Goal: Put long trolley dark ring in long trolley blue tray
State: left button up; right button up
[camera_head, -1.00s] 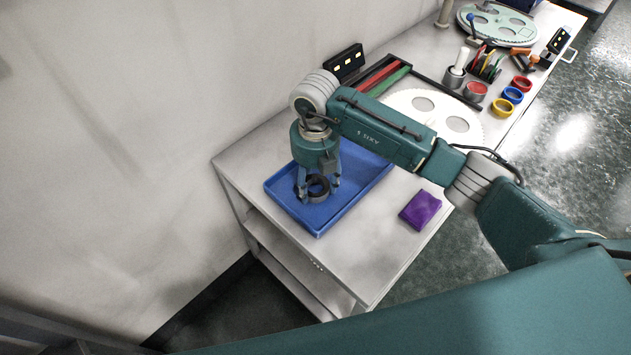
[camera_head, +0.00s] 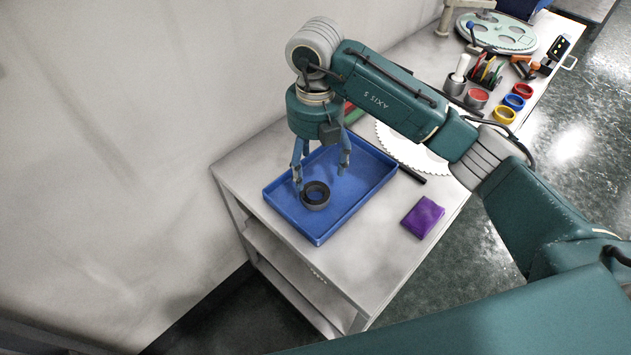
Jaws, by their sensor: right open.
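The dark ring (camera_head: 316,195) lies flat inside the blue tray (camera_head: 318,233), toward its near left part. The blue tray stands on the near end of the long trolley (camera_head: 385,262). My right gripper (camera_head: 321,183) is open and empty, with its fingers pointing down just above the ring, apart from it as far as I can see. My left gripper does not show.
Red, blue and yellow rings (camera_head: 505,115), a red-topped cup (camera_head: 476,98) and a pale green disc (camera_head: 497,33) stand farther back. A wall (camera_head: 120,130) rises on the left.

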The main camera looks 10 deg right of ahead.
notch_tip(320, 180, up, 3)
jog(key=shift+f, duration=0.15)
dwell(0.4)
